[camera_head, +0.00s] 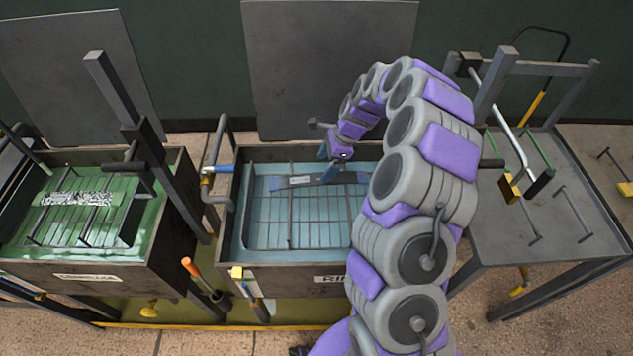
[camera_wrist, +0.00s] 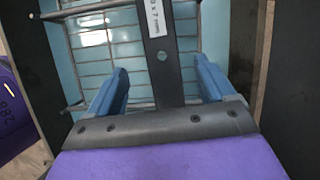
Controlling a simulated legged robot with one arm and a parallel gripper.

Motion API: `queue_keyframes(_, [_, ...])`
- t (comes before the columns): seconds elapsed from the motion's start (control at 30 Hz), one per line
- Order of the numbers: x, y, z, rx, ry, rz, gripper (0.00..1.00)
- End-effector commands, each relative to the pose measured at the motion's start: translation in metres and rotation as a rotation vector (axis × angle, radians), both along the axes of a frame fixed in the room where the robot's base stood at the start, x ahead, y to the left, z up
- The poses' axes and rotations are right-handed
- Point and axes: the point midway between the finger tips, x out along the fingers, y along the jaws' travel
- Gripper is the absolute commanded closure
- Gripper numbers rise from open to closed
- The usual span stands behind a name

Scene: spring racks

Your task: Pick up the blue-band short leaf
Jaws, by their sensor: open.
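A dark grey leaf (camera_head: 318,181) with a white label lies across the wire rack in the rinse tank. It also shows in the wrist view (camera_wrist: 162,85), where the label ends in "7 mm" and a small round hole sits below it. In the head view my gripper (camera_head: 330,157) is over the tank near the leaf's middle. I cannot tell whether the fingers touch the leaf or the rack.
The blue-lined rinse tank (camera_head: 240,225) has walls around the rack (camera_head: 290,225). A green tank (camera_head: 150,250) with another rack stands to the left, with a dark post (camera_head: 150,145) between. A grey table (camera_head: 540,195) with handled tools stands to the right.

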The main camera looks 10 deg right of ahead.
Motion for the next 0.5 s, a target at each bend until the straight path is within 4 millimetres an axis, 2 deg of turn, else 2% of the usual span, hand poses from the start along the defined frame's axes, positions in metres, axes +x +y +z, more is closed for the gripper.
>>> queue_keyframes(0.27, [0.001, 0.007, -0.014, -0.001, 0.000, 0.001, 0.17])
queue_keyframes(0.5, [0.003, 0.016, -0.047, -0.002, 0.003, 0.002, 0.17])
